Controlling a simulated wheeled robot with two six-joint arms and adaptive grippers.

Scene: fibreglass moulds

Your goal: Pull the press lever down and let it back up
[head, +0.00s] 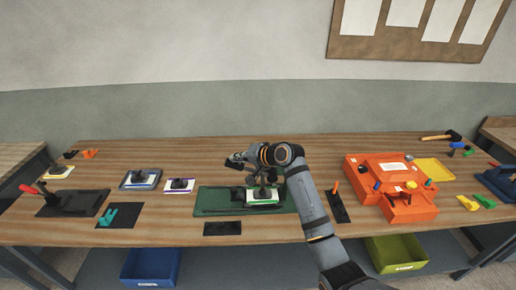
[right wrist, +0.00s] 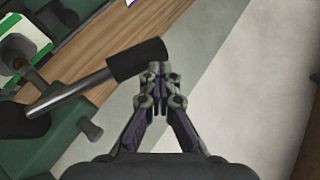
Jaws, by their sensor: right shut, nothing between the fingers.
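The press stands on a dark green base (head: 215,197) at the middle of the bench, with a white and green piece (head: 262,200) on it. In the right wrist view the press lever is a metal rod (right wrist: 78,91) with a black grip (right wrist: 137,58), sticking out over the bench. My right gripper (right wrist: 158,68) is shut and empty, its fingertips by the end of the black grip; whether they touch it I cannot tell. In the head view my right gripper (head: 236,160) is above the press and partly hides it. My left gripper is not in view.
An orange mould assembly (head: 385,182) and a black plate with an orange handle (head: 338,205) stand right of the press. Small pads (head: 180,186) and a red-handled tool (head: 30,190) lie to the left. Blue (head: 150,266) and green bins (head: 398,252) sit below.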

